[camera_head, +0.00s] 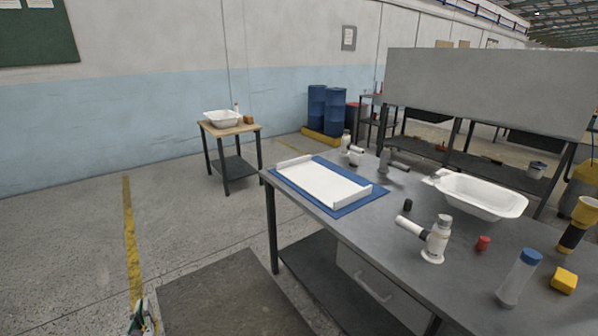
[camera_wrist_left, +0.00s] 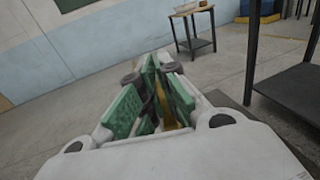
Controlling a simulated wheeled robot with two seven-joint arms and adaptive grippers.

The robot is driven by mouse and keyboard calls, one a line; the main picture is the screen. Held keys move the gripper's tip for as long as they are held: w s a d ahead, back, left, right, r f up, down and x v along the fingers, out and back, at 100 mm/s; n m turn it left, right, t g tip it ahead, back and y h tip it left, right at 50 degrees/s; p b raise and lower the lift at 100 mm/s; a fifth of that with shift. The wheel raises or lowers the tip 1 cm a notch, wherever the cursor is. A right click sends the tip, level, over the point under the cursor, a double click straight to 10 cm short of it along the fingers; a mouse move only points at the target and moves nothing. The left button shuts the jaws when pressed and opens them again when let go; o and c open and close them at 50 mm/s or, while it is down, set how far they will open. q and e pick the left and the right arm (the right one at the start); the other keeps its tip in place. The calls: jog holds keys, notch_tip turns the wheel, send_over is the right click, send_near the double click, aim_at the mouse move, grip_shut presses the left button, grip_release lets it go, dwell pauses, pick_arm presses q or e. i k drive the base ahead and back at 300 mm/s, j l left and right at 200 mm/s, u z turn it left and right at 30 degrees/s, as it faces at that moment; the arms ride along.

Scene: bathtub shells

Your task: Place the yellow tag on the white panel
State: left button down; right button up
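The white panel (camera_head: 322,182) is a flat white piece with raised edges. It lies on a blue mat (camera_head: 366,203) at the table's left end. A small yellow block (camera_head: 564,280), the likeliest yellow tag, lies at the table's right edge. My left gripper (camera_head: 143,312) is low at the bottom left, over the floor and well away from the table. In the left wrist view its green-padded fingers (camera_wrist_left: 160,85) stand a little apart. A yellow strip shows between them, seemingly the floor line behind. My right gripper is out of view.
A small table (camera_head: 230,131) stands behind. The floor at left is clear.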

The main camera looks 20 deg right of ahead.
aim_at(320, 181)
jog(key=i+z, duration=0.4)
jog(key=i+j+z, duration=0.15)
jog(key=z, duration=0.25)
jog(key=i+j+z, duration=0.25)
jog(key=z, duration=0.2)
jog(key=i, duration=0.1)
